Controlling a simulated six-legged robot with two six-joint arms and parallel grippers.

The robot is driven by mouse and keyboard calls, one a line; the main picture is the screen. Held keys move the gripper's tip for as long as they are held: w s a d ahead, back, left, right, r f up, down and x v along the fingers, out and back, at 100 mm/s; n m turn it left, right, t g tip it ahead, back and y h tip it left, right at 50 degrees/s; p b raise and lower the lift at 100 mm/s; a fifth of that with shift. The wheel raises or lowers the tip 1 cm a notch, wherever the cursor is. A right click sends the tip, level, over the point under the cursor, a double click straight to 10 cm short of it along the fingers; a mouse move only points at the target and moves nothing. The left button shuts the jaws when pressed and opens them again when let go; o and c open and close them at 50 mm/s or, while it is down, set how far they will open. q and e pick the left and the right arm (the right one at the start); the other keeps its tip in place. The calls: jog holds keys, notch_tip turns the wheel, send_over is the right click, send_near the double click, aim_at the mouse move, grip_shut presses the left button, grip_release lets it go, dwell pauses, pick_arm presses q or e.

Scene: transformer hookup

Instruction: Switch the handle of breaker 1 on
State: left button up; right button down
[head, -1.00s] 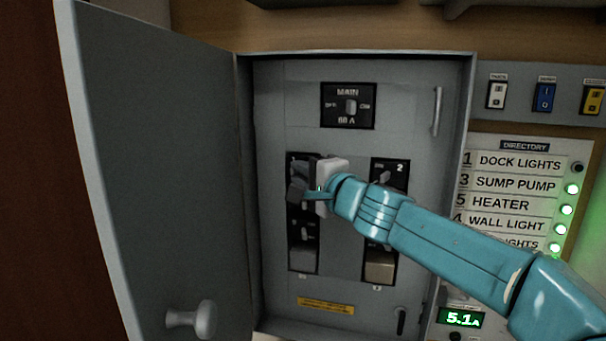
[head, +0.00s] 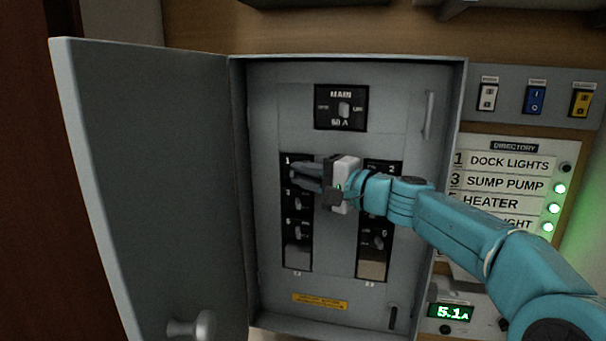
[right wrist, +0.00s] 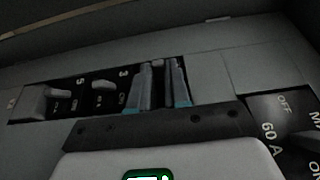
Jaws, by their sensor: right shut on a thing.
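Breaker 1 is at the top of the left breaker column in the open panel (head: 335,270); its label "1" (head: 288,160) shows in the head view. My right gripper (head: 297,174) reaches in from the right, with its fingers at breaker 1. The fingers also show in the right wrist view (right wrist: 160,82), close together and shut on the handle of breaker 1. They hide most of that handle, so its position is hard to see. The dock lights lamp (head: 566,167) beside directory line 1 is dark. My left gripper is not in view.
Breaker 3 (head: 297,203) and breaker 5 (head: 297,232) sit below in the same column. The main switch (head: 341,107) is above. The panel door (head: 150,180) stands open at the left. Lit green lamps (head: 560,188) line the directory (head: 508,185).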

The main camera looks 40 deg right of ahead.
jog(key=c, duration=1.1)
grip_release()
jog(key=shift+s, duration=0.1)
jog(key=shift+s+d+f, duration=0.1)
jog(key=shift+s+d, duration=0.1)
jog(key=shift+s, duration=0.1)
jog(key=b+v, duration=0.5)
jog(key=v, duration=1)
jog(key=shift+s+d, duration=0.1)
jog(key=shift+s, duration=0.15)
